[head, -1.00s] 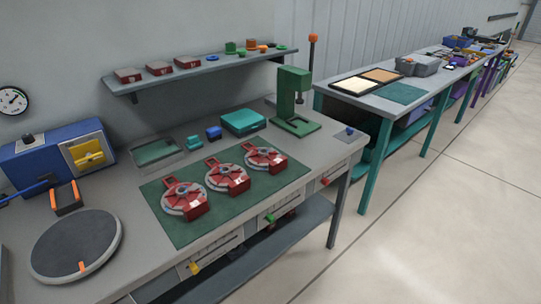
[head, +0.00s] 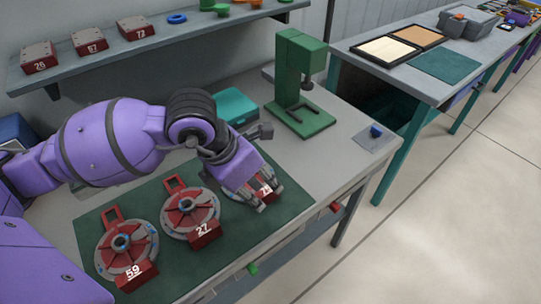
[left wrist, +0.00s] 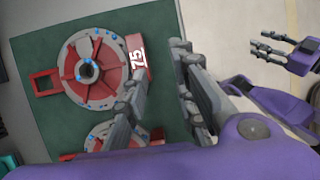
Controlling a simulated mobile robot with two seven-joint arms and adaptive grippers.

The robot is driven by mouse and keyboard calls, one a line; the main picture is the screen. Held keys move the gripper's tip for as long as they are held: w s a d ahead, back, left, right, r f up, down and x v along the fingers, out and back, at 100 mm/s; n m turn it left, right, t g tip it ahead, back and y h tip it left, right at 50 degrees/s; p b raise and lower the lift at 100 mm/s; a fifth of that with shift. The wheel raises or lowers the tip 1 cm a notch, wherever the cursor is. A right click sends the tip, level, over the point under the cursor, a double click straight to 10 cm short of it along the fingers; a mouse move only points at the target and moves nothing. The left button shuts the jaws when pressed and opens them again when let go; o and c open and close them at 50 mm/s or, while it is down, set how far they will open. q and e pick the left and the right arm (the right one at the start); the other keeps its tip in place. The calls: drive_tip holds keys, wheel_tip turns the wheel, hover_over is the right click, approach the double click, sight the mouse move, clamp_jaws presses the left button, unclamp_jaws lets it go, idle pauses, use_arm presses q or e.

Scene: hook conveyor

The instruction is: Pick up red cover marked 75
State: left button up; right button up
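The red cover marked 75 (left wrist: 137,58) is a block with white digits at the rim of a grey and red round unit (left wrist: 92,68). In the head view, the red cover (head: 266,188) is partly hidden by my left gripper (head: 262,200), which is over it. In the left wrist view, my left gripper (left wrist: 160,60) is open. One finger overlaps the cover's lower end and the other is apart from it. Contact cannot be told. My right gripper (left wrist: 258,40) shows at the upper right, open and empty, away from the cover.
Similar units marked 27 (head: 202,233) and 59 (head: 135,276) share the green mat (head: 190,270). A green press (head: 300,90) and teal box (head: 235,104) stand behind. Red blocks (head: 88,42) sit on the wall shelf (head: 160,40). The bench's right front is mostly clear.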

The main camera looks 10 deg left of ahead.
sight(265, 191)
use_arm(q)
drive_tip(key=shift+w+a+r+t+y, duration=0.15)
drive_tip(key=shift+w+a+y, duration=0.1)
drive_tip(key=shift+w+a, duration=0.2)
drive_tip(key=shift+w+a+r+t+y, duration=0.15)
drive_tip(key=shift+w+a+y, duration=0.15)
drive_tip(key=shift+w, duration=0.15)
drive_tip(key=shift+w+a, duration=0.15)
drive_tip(key=shift+d+f, duration=0.25)
drive_tip(key=shift+f, duration=0.5)
drive_tip(key=x, duration=0.4)
drive_tip(key=shift+w+f, duration=0.15)
drive_tip(key=shift+f, duration=0.15)
drive_tip(key=shift+w+d+f, duration=0.1)
drive_tip(key=shift+d+f, duration=0.05)
drive_tip(key=shift+f, duration=0.25)
use_arm(e)
drive_tip(key=shift+s, duration=0.25)
use_arm(q)
clamp_jaws()
use_arm(e)
drive_tip(key=shift+r, duration=0.1)
